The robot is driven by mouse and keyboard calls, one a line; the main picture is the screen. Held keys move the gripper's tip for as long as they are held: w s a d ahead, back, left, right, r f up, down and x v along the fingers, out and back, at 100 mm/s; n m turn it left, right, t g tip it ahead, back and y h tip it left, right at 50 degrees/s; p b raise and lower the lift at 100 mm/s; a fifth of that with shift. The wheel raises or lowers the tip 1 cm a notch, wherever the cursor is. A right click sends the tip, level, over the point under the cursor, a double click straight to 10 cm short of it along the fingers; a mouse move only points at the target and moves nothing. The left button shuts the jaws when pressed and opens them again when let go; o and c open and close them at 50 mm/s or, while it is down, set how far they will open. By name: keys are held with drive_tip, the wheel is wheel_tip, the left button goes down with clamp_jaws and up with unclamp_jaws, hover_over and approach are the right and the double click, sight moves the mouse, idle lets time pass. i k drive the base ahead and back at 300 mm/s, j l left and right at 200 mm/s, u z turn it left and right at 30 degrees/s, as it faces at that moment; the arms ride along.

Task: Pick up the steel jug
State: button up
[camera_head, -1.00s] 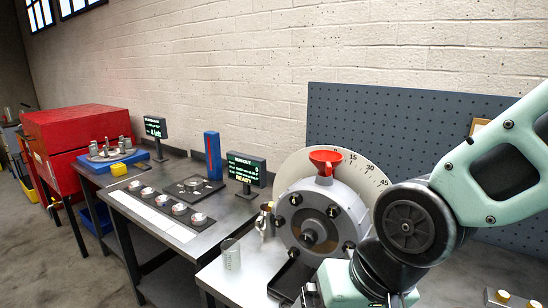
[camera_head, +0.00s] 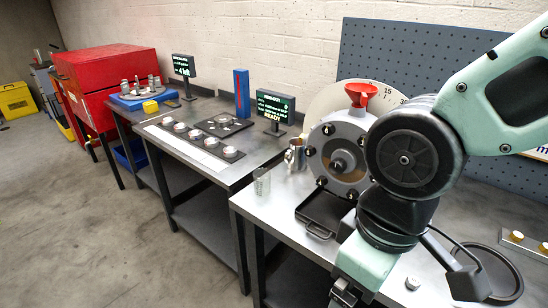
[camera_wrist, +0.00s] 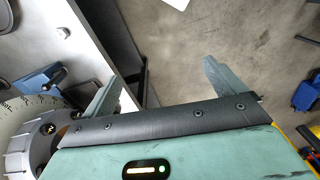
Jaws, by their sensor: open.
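The steel jug (camera_head: 295,154) is a small shiny metal vessel. It stands upright on the near steel bench, left of the grey round housing and behind a clear beaker. My arm is to the right of it in the head view, on the other side of the housing. My gripper (camera_wrist: 163,70) shows in the wrist view with its two fingers wide apart and nothing between them. Bench edge and floor lie beyond the fingers there. I cannot make out the jug in the wrist view, and I cannot make out the fingers in the head view.
The grey housing (camera_head: 338,150) with a red funnel (camera_head: 360,93) stands close beside the jug. The clear beaker (camera_head: 262,182) is near the bench's left edge. A black tray (camera_head: 322,212) lies in front of the housing. A run-out screen (camera_head: 272,106) stands behind the jug.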

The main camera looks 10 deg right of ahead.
sight(296, 159)
drive_tip(key=i+j, duration=0.25)
drive_tip(key=i+j+z, duration=0.1)
drive_tip(key=j, duration=0.3)
drive_tip(key=i+j+z, duration=0.1)
drive_tip(key=i+j, duration=0.4)
drive_tip(key=j, duration=0.25)
drive_tip(key=i+j+z, duration=0.1)
drive_tip(key=j, duration=0.25)
drive_tip(key=i+j, duration=0.3)
drive_tip(key=i+j+z, duration=0.15)
drive_tip(key=j, duration=0.35)
drive_tip(key=i+j, duration=0.2)
drive_tip(key=j, duration=0.2)
